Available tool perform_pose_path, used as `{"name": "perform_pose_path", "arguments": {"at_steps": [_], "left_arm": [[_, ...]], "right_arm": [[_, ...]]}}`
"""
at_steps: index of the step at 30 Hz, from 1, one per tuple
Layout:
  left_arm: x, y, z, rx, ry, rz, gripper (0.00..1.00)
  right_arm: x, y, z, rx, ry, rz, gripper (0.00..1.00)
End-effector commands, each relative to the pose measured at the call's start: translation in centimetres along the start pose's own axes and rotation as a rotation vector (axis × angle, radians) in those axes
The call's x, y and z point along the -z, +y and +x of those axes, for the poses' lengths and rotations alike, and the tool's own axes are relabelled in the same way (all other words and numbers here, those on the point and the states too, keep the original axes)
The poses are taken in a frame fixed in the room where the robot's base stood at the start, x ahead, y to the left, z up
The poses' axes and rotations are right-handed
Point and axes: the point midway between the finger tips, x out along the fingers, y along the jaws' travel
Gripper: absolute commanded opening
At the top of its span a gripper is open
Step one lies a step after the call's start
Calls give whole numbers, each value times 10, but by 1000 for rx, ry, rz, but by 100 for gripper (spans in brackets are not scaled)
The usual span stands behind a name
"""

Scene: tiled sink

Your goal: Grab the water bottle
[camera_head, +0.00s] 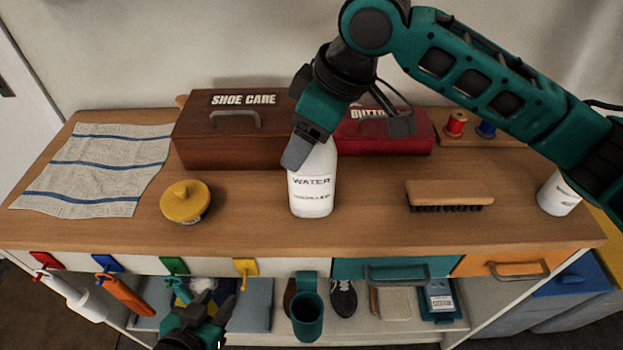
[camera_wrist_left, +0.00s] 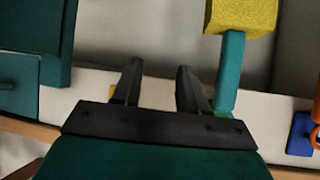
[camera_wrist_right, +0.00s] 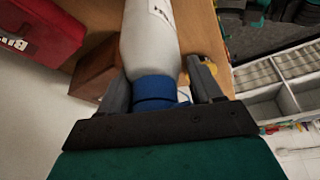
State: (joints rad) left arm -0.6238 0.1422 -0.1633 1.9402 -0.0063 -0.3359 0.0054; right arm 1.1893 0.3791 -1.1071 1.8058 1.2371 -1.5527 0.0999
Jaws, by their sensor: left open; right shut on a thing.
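The white water bottle (camera_head: 312,190), labelled "WATER", stands upright on the wooden counter in front of the boxes. My right gripper (camera_head: 301,150) reaches down over its top from the right and is shut on it. In the right wrist view, the fingers (camera_wrist_right: 160,85) sit on both sides of the bottle's blue cap (camera_wrist_right: 156,90), and the white body (camera_wrist_right: 150,45) extends beyond. The head view hides the cap behind the gripper. My left gripper (camera_head: 222,312) is open and empty, low in front of the shelf; its two fingers (camera_wrist_left: 158,85) show apart in the left wrist view.
A brown "SHOE CARE" box (camera_head: 215,140) and a red box (camera_head: 385,135) stand behind the bottle. A yellow-lidded jar (camera_head: 185,200) is left, a brush (camera_head: 449,194) right, another white bottle (camera_head: 557,195) far right. Hooks with hanging tools (camera_head: 125,297) line the front edge.

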Motion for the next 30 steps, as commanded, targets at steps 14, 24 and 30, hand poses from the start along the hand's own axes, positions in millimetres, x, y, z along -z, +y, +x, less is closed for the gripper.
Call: {"name": "perform_pose_path", "arguments": {"at_steps": [14,24,30], "left_arm": [[-2,0,-1,0,-4,0,43],[-2,0,-1,0,-3,0,43],[-2,0,-1,0,-3,0,43]], "right_arm": [[0,-1,0,3,-2,2,8],[-1,-2,1,7,-4,2,0],[0,-2,1,6,-2,2,0]]}}
